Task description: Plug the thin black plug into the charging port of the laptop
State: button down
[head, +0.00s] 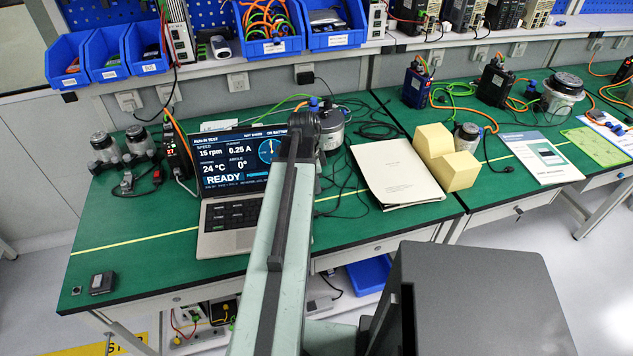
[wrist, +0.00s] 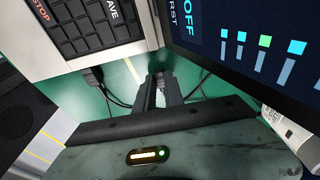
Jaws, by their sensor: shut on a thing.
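The laptop (head: 212,240) stands open on the green bench, with a lit test screen reading READY. In the wrist view its keyboard and silver side (wrist: 55,65) are at upper left and its screen (wrist: 235,50) at upper right. My gripper (wrist: 159,90) is shut on a small dark thing, seemingly the thin black plug (wrist: 158,75), beside the laptop's side edge and apart from it. Another dark plug (wrist: 92,77) with a cable is close to the laptop's side; I cannot tell whether it is inserted. The charging port cannot be made out. My arm hides the gripper in the head view.
Black cables lie on the bench around my gripper. A folder (head: 396,172) and yellow blocks (head: 455,170) are right of my arm. The bench's front left is mostly clear, with a small dark box (head: 102,283).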

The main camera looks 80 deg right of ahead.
jog(key=shift+f, duration=0.15)
jog(key=c, duration=1.3)
grip_release()
jog(key=shift+c, duration=0.2)
notch_tip(320, 180, up, 6)
jog(key=p, duration=0.6)
jog(key=shift+s, duration=0.1)
jog(key=shift+c, duration=0.3)
